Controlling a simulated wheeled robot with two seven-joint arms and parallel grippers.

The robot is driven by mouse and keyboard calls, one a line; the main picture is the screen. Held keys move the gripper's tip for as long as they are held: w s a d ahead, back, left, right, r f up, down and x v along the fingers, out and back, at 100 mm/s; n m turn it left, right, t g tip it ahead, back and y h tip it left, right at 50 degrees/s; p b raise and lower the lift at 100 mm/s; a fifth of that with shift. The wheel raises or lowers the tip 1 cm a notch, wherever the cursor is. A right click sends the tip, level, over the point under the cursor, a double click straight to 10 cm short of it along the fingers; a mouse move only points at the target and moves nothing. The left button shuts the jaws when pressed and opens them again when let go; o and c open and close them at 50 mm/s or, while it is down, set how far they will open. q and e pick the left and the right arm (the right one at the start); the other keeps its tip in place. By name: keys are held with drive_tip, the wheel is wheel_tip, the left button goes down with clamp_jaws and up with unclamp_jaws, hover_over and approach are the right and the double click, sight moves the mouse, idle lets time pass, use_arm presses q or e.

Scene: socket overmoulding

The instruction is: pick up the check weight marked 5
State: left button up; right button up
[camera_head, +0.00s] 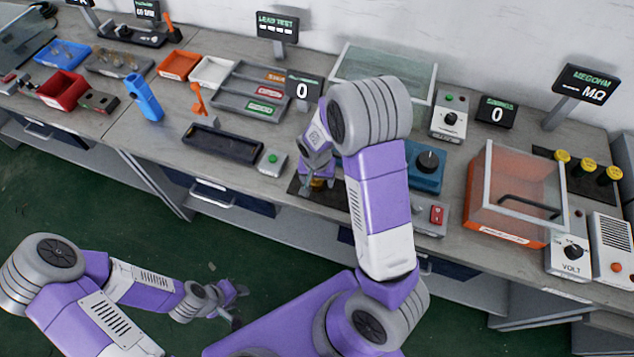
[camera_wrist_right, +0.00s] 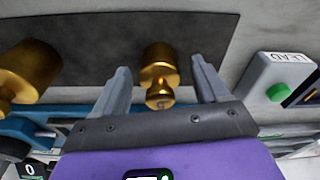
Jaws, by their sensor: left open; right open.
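A brass check weight (camera_wrist_right: 160,68) stands on a dark mat (camera_wrist_right: 110,30) and shows between the fingertips of my right gripper (camera_wrist_right: 163,82). A mark on its knob is too small to read. The fingers are open, with a gap on each side of the weight. A second brass weight (camera_wrist_right: 25,72) stands on the mat further left in the wrist view. In the head view my right gripper (camera_head: 316,178) points down over the mat (camera_head: 335,200), with a bit of brass showing below it. My left gripper (camera_head: 232,303) is open and empty over the floor, away from the bench.
A small box with a green button (camera_head: 272,162) and a black tray (camera_head: 222,144) lie left of the mat. A blue box with a black knob (camera_head: 426,168) and a red switch box (camera_head: 432,218) stand right of it. An orange clear-lidded case (camera_head: 515,195) is further right.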

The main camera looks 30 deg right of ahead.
clamp_jaws()
idle(0.4)
drive_tip(key=shift+w+r, duration=0.1)
drive_tip(key=shift+r, duration=0.05)
